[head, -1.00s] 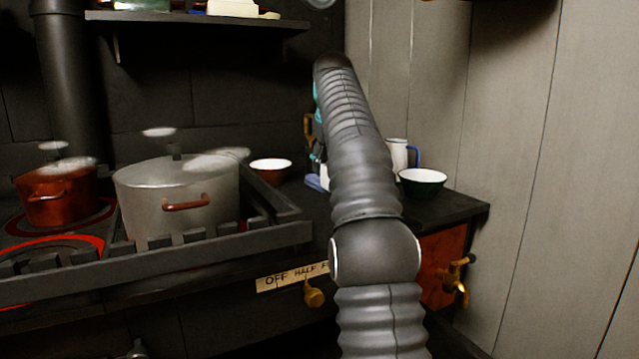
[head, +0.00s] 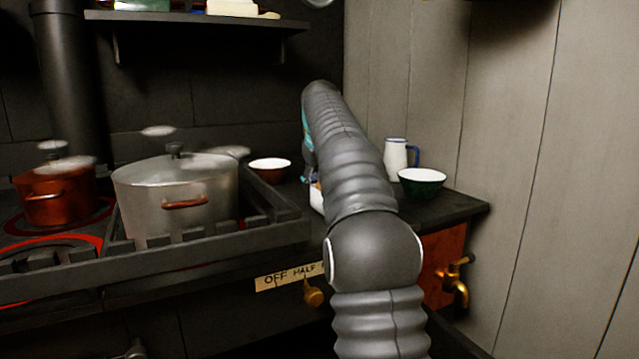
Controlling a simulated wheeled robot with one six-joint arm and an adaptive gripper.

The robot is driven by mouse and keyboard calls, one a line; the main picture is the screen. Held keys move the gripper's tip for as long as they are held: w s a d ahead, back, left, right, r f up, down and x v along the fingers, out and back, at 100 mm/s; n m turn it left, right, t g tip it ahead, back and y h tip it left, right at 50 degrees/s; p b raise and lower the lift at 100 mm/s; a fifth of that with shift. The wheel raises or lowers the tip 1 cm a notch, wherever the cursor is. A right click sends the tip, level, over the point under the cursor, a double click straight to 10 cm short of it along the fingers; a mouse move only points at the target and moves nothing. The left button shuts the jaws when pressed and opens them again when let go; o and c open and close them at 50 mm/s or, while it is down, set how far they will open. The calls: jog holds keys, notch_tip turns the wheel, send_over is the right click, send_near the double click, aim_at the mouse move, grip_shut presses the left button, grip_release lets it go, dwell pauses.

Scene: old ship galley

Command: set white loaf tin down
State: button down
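A small part of a white object, which looks like the white loaf tin (head: 317,199), shows low at the left edge of my arm, above the dark counter (head: 447,205). The rest of it is hidden behind the arm. I cannot tell whether it touches the counter. My arm reaches forward over the counter and bends down at its far end. My gripper is hidden behind the arm, so its fingers and its hold on the tin do not show.
A dark red bowl (head: 270,172) stands left of my arm. A white jug (head: 396,158) and a green bowl (head: 422,186) stand close on the right. The big pot (head: 175,205) and copper pot (head: 52,195) sit on the stove behind its raised rail (head: 150,265).

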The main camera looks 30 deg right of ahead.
jog(key=shift+c, duration=1.6)
grip_release()
jog(key=shift+v, duration=3.75)
